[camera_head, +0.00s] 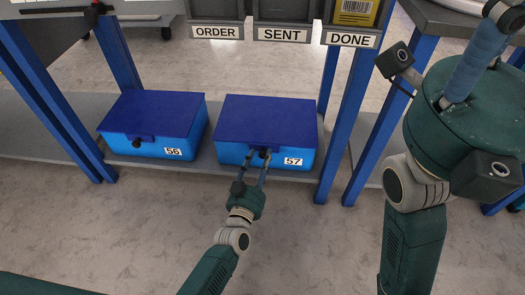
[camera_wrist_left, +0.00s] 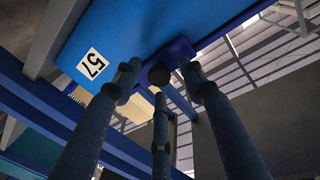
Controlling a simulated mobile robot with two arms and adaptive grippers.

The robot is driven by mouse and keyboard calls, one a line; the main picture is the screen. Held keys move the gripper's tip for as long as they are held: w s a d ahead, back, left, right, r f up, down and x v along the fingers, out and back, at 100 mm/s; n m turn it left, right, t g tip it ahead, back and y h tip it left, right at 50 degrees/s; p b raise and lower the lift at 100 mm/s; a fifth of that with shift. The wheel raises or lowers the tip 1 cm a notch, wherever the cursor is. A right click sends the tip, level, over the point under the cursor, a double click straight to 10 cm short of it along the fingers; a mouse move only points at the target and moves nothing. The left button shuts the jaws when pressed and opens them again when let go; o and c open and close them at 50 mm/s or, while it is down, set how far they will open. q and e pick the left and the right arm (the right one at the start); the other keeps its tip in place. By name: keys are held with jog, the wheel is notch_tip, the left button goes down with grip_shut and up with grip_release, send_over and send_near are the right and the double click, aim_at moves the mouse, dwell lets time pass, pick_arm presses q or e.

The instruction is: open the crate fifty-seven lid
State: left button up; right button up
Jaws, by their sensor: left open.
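Crate fifty-seven (camera_head: 233,154) is light blue with a shut dark blue lid (camera_head: 268,118) and a white "57" label (camera_head: 293,161). A dark blue tab with a black knob (camera_wrist_left: 158,75) is at the middle of its front. My left gripper (camera_head: 257,155) is open in front of the crate, with its fingertips around the knob. The left wrist view shows the fingers spread at the knob's sides and below; whether they touch it I cannot tell. My right gripper (camera_head: 480,65) shows partly at the right edge, away from the crate; its fingertips are unclear.
Crate fifty-six (camera_head: 150,147), also shut, stands to the left on the same low shelf (camera_head: 207,155). A blue post (camera_head: 345,130) rises just right of crate fifty-seven. Bins labelled ORDER, SENT and DONE (camera_head: 351,40) hang above. The floor in front is clear.

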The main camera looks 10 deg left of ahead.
pick_arm(q)
jog(key=shift+w, duration=0.35)
grip_shut()
jog(key=shift+r, duration=0.1)
